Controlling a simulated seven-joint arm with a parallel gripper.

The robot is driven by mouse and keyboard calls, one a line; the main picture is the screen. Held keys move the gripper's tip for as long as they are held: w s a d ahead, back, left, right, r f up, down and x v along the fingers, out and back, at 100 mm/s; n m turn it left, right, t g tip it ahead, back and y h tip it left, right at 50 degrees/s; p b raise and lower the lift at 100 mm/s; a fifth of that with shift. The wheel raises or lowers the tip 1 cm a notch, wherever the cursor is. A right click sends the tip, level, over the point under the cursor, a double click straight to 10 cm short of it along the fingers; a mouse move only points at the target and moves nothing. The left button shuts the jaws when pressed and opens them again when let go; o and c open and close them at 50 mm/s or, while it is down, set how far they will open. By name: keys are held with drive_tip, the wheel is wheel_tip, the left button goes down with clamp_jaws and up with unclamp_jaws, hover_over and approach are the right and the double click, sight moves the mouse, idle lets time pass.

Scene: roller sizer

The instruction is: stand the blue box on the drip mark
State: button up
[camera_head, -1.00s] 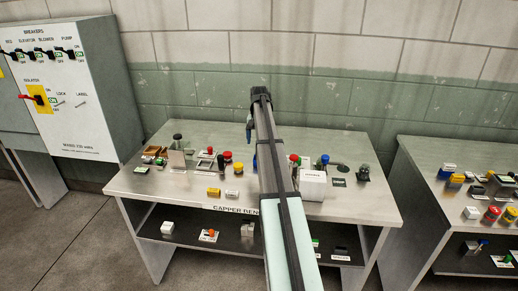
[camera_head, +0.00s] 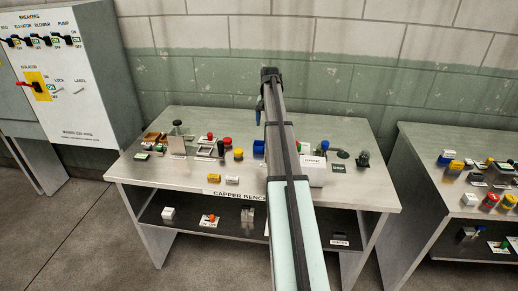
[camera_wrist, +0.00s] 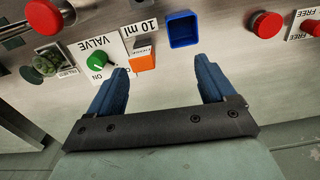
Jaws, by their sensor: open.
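The blue box (camera_wrist: 184,29) is an open-topped square box on the metal bench, seen in the wrist view ahead of my right finger. In the head view it shows as a small blue shape (camera_head: 259,147) just left of my arm. My gripper (camera_wrist: 164,65) is open, its two blue fingers apart with nothing between them. The box lies beyond the fingertips and is not touched. In the head view my arm hides part of the bench. I cannot make out a drip mark in either view.

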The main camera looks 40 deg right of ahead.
drive_tip(key=s+d, duration=0.5)
drive_tip(key=n+t+y, duration=0.3)
drive_tip(key=n, duration=1.6)
hover_over(262, 144)
drive_tip(key=s, duration=0.4)
drive_tip(key=f, duration=0.7)
drive_tip(key=shift+w+f, duration=0.2)
drive_tip(key=shift+w, duration=0.05)
drive_tip(key=shift+w+x, duration=0.15)
drive_tip(key=shift+x, duration=1.2)
drive_tip(key=shift+w+x, duration=0.1)
drive_tip(key=shift+x, duration=1.2)
drive_tip(key=shift+r, duration=0.1)
drive_tip(key=c, duration=1.1)
